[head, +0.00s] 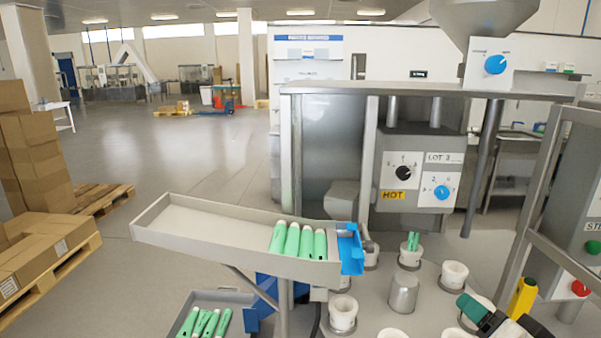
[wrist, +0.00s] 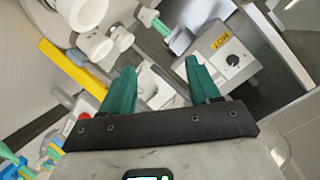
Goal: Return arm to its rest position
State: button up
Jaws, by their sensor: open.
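My gripper (wrist: 159,70) shows in the wrist view with its two dark green fingers spread apart and nothing between them. In the head view, part of my gripper (head: 474,308) shows at the lower right, close above the round table with white cups. Its lower part is cut off by the frame edge. A light green tube (head: 413,240) stands in a white cup (head: 411,256) under the filling machine; a light green piece (wrist: 162,27) also shows at a cup in the wrist view.
A tilted grey tray (head: 195,222) holds several green tubes (head: 292,240) by a blue end piece (head: 350,250). A lower bin (head: 235,297) holds more tubes. The filling machine (head: 420,165) and metal frame posts stand around the table. A yellow post (head: 522,298) is beside my gripper.

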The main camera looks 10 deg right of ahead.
jog(key=s+a+f+n+g+y, duration=0.1)
jog(key=s+a+f+n+g, duration=0.2)
jog(key=f, duration=0.6)
jog(key=s+a+f+n+g+y, duration=0.1)
jog(key=s+a+f+g, duration=0.3)
jog(key=f, duration=0.5)
jog(key=s+n, duration=0.1)
jog(key=s, duration=0.1)
jog(key=shift+s+a+f+n+y, duration=0.15)
jog(key=shift+s+f+n+y, duration=0.15)
jog(key=shift+s+n, duration=0.1)
jog(key=s+a+f+n+g, duration=0.1)
jog(key=s+f+g, duration=0.1)
jog(key=s+f, duration=0.1)
jog(key=s+a+f+n+g, duration=0.1)
jog(key=s+f+n+g, duration=0.1)
jog(key=s, duration=0.4)
jog(key=s+a+f+n+g, duration=0.1)
jog(key=s+f+g, duration=0.1)
jog(key=s+f, duration=0.2)
jog(key=shift+s+a+n+y, duration=0.3)
jog(key=shift+s+a, duration=0.1)
jog(key=shift+s, duration=0.05)
jog(key=shift+c, duration=0.2)
